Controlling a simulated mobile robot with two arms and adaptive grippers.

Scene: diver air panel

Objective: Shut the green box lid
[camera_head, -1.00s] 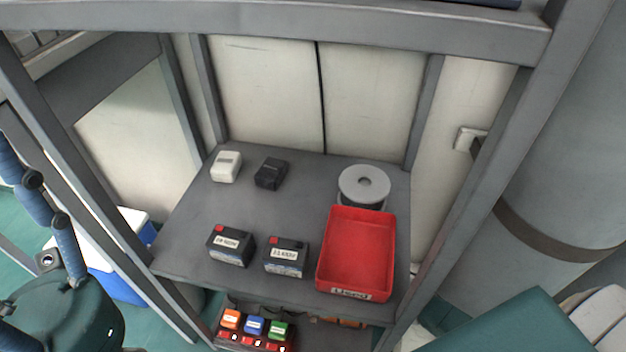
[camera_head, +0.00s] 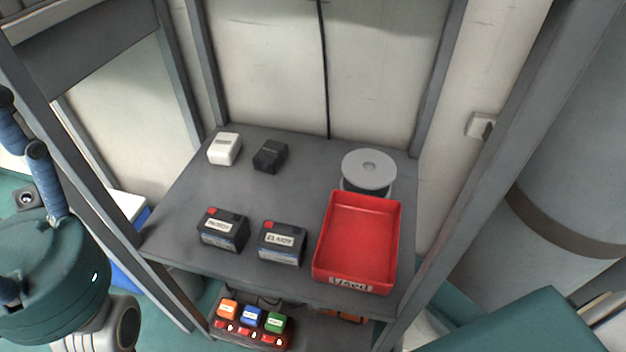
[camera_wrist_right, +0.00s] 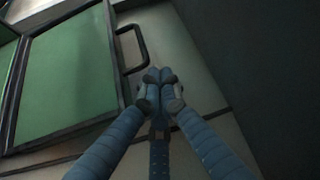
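A green framed panel (camera_wrist_right: 70,75) with a dark handle (camera_wrist_right: 130,48) fills the left of the right wrist view. I cannot tell whether it is the green box lid. My right gripper (camera_wrist_right: 159,78) has its blue fingers drawn together at the tips, with nothing seen between them, right of the handle. It is not in the head view. My left gripper (camera_head: 25,140) is at the left edge of the head view, fingers upward and partly cut off, so its opening is unclear. A small green block (camera_head: 276,321) sits on the lower shelf beside blue and orange ones.
A grey shelf (camera_head: 290,205) holds a red tray (camera_head: 358,240), a grey spool (camera_head: 368,168), two dark batteries (camera_head: 222,229) and two small blocks, one white (camera_head: 224,149). Grey posts frame it. A teal surface (camera_head: 530,325) is at the lower right.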

